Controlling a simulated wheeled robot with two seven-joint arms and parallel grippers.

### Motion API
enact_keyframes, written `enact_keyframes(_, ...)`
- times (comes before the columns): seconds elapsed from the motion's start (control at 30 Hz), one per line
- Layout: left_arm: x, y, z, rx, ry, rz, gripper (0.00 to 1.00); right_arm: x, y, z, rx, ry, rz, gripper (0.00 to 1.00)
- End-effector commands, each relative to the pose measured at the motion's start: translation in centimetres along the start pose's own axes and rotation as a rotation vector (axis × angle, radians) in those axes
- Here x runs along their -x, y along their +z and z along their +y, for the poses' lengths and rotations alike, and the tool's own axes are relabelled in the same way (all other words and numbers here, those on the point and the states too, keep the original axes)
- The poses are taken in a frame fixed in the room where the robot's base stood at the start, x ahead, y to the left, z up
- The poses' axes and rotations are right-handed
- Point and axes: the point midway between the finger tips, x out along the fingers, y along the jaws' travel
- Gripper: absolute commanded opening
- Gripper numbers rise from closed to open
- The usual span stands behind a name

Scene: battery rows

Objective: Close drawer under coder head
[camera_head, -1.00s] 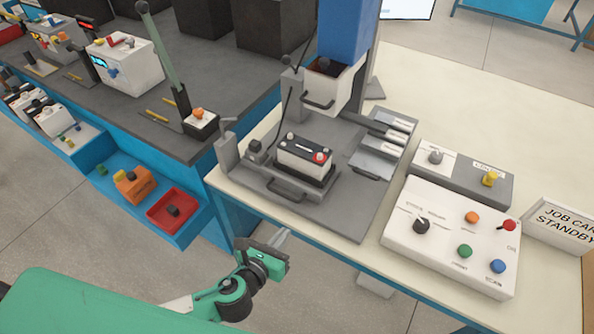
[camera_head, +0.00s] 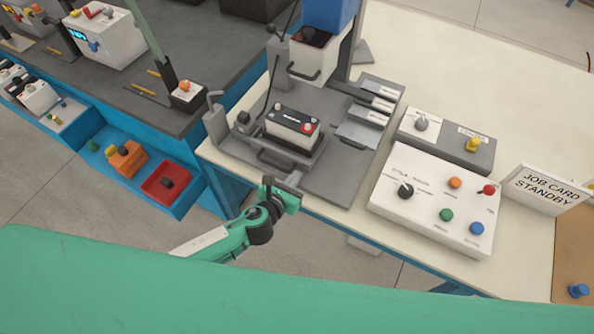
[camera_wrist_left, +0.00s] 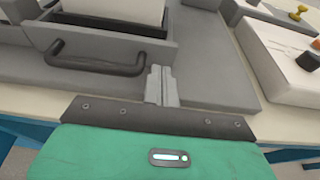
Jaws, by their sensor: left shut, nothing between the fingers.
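The drawer (camera_head: 262,150) is a grey tray with a dark bar handle (camera_head: 276,162) on its front. It sits pulled out in front of the coder head (camera_head: 318,56), a white box on a blue column. A black and white battery (camera_head: 291,128) with a red cap rests on the drawer. My left gripper (camera_head: 294,184) is shut and empty at the front edge of the bench, close to the handle. In the left wrist view its fingertips (camera_wrist_left: 160,78) are right of the handle (camera_wrist_left: 96,60), apart from it, in front of the grey base. My right gripper is out of view.
A white control box (camera_head: 436,203) with several coloured buttons and a small grey switch panel (camera_head: 448,139) stand to the right. A job card sign (camera_head: 545,188) stands further right. At left, a dark bench (camera_head: 150,100) has blue trays with red and orange parts.

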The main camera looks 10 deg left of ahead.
Motion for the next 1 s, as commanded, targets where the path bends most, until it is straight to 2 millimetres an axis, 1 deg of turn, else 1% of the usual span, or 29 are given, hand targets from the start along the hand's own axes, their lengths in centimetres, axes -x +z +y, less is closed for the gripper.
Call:
enact_keyframes(0.03, -0.6, 0.4, 0.0, 0.0, 0.001, 0.0, 0.0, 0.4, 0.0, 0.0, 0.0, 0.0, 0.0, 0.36)
enact_keyframes(0.1, -1.1, 0.5, 0.0, 0.0, 0.002, 0.001, 0.0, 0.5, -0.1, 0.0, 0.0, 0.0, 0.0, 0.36)
enact_keyframes(0.2, -1.6, 0.6, 0.0, 0.0, 0.001, 0.0, 0.0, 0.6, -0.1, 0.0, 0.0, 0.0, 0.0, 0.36)
enact_keyframes(0.57, -1.8, 0.5, 0.0, 0.0, 0.001, 0.001, 0.0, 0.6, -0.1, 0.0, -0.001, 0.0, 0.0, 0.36)
enact_keyframes(0.67, -2.2, 0.7, 0.0, -0.001, 0.001, 0.0, 0.0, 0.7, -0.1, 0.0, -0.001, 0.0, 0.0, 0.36)
enact_keyframes(0.77, -3.6, 1.3, 0.0, -0.001, 0.0, -0.002, 0.0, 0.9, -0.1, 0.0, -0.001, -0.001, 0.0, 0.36)
enact_keyframes(1.0, -8.6, 2.8, 0.0, -0.001, 0.001, -0.003, 0.0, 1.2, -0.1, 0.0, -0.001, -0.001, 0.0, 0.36)
